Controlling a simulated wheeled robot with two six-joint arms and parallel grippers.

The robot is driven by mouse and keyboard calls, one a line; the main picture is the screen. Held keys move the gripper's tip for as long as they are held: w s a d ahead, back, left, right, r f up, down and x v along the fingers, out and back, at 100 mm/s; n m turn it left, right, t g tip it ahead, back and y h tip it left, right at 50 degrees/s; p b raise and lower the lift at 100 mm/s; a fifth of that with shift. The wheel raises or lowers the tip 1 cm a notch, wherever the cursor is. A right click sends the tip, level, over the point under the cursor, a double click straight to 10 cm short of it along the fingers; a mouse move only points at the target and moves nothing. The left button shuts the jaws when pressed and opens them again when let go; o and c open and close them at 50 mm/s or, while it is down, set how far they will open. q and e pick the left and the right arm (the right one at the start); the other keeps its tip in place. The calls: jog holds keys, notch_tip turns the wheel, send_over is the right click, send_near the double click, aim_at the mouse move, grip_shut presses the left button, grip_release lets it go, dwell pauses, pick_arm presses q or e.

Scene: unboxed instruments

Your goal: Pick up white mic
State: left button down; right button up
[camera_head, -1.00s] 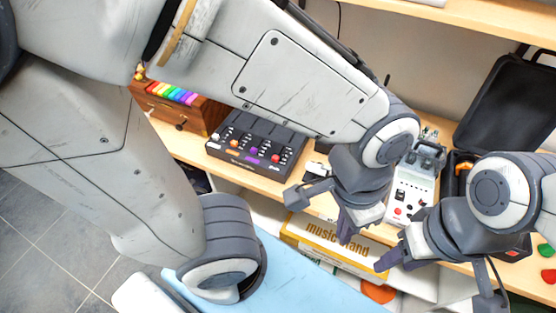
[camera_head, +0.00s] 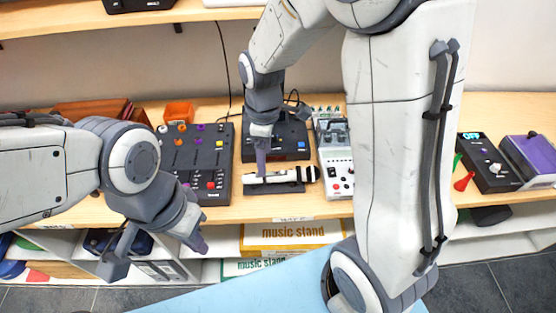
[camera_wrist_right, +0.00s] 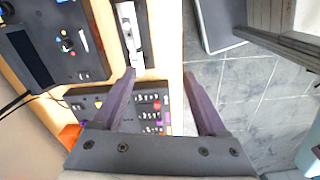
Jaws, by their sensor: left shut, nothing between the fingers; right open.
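The white mic (camera_head: 270,178) lies sideways on a dark mat on the wooden shelf, with its black head to the right. It also shows in the right wrist view (camera_wrist_right: 132,42), at the upper left and beyond the fingers. My right gripper (camera_head: 262,165) points down just above and at the left part of the mic in the head view. Its fingers (camera_wrist_right: 160,74) are open with nothing between them. Contact with the mic cannot be told. My left gripper (camera_head: 155,252) is shut and empty, low at the left in front of the shelf edge.
A black mixer (camera_head: 200,160) stands left of the mic, a black pedal (camera_head: 285,140) behind it, and a white device (camera_head: 334,158) to its right. A yellow music stand box (camera_head: 290,235) is on the lower shelf. My right arm hides the shelf's right middle.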

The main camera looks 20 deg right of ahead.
jog(key=n, duration=0.2)
send_over(285, 172)
notch_tip(285, 172, down, 4)
jog(key=f, duration=0.2)
jog(key=f+p, duration=0.1)
jog(key=f, duration=0.1)
jog(key=shift+w+d+f+p, duration=0.15)
jog(key=shift+d+p, duration=0.05)
jog(key=shift+p, duration=0.1)
jog(key=f, duration=0.1)
jog(key=f+p, duration=0.1)
jog(key=f, duration=0.1)
jog(key=f+p, duration=0.1)
jog(key=f, duration=0.1)
jog(key=shift+s+a, duration=0.15)
jog(key=shift+s, duration=0.1)
jog(key=shift+f, duration=0.4)
grip_shut()
